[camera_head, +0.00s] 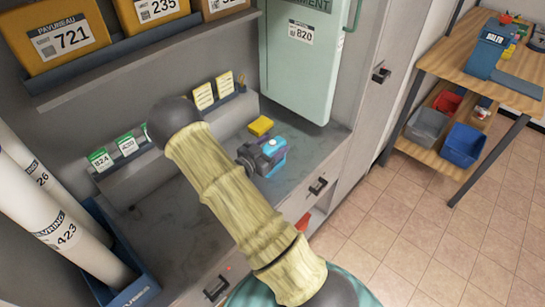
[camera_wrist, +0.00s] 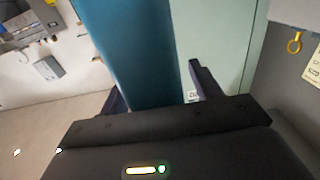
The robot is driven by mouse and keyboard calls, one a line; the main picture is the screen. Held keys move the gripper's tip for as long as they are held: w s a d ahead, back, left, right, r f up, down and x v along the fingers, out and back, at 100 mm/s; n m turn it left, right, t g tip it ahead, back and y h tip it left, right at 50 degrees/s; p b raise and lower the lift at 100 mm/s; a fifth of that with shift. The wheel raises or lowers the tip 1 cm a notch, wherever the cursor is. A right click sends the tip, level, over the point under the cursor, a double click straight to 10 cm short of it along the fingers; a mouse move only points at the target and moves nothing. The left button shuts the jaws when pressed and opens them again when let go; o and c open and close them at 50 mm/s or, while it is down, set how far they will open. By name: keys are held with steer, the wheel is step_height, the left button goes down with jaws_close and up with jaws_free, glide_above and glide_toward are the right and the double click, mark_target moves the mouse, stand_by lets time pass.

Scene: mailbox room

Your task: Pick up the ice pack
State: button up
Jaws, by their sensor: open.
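I cannot single out the ice pack with certainty in either view. In the wrist view my gripper (camera_wrist: 155,80) has its two dark fingers apart. A broad blue surface (camera_wrist: 140,45) shows between and beyond them; I cannot tell what it belongs to or whether it touches the fingers. In the head view a small grey and blue block (camera_head: 268,154) shows over the grey counter (camera_head: 315,150), just right of my tan arm. I cannot tell whether it is part of my gripper. A small yellow block (camera_head: 261,126) lies behind it. My arm hides part of the counter.
A pale green panel labelled 820 (camera_head: 300,75) stands at the back. White tubes (camera_head: 40,200) stand in a blue holder at left. Yellow boxes (camera_head: 65,40) sit on the shelf above. A wooden table (camera_head: 460,70) with bins stands at right, with open tiled floor before it.

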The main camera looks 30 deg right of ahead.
jaws_close()
steer(key=shift+r, duration=0.1)
step_height(320, 180, up, 10)
steer(key=shift+f, duration=0.1)
stand_by(0.6)
stand_by(0.4)
